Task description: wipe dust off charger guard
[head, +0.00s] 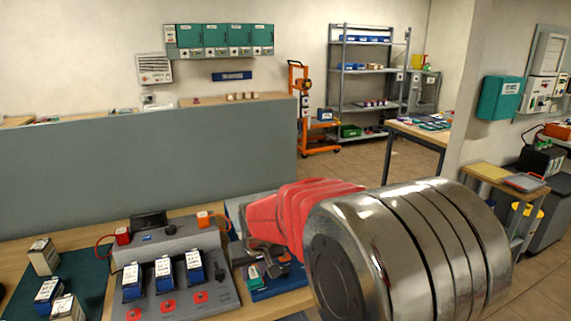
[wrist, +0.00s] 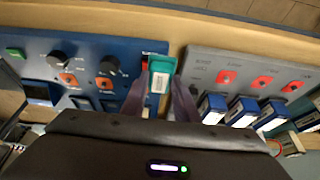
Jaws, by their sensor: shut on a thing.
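My gripper (head: 264,268) points down over the bench in the head view. In the wrist view its two fingers (wrist: 160,95) are shut on a small teal block (wrist: 162,66) with a white label. The block also shows in the head view (head: 251,273). It is over the gap side of a blue panel; I cannot tell whether it touches the panel. A grey charger (head: 178,243) with several blue-and-white batteries stands to the left in the head view and right in the wrist view (wrist: 232,62). I cannot make out a separate guard or any dust.
The blue panel (wrist: 40,52) with black knobs and orange sockets lies beside the charger. A dark green mat (head: 85,287) with loose batteries is at the left. A grey partition (head: 140,158) stands behind the bench. Red and orange clips with wires sit on the charger.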

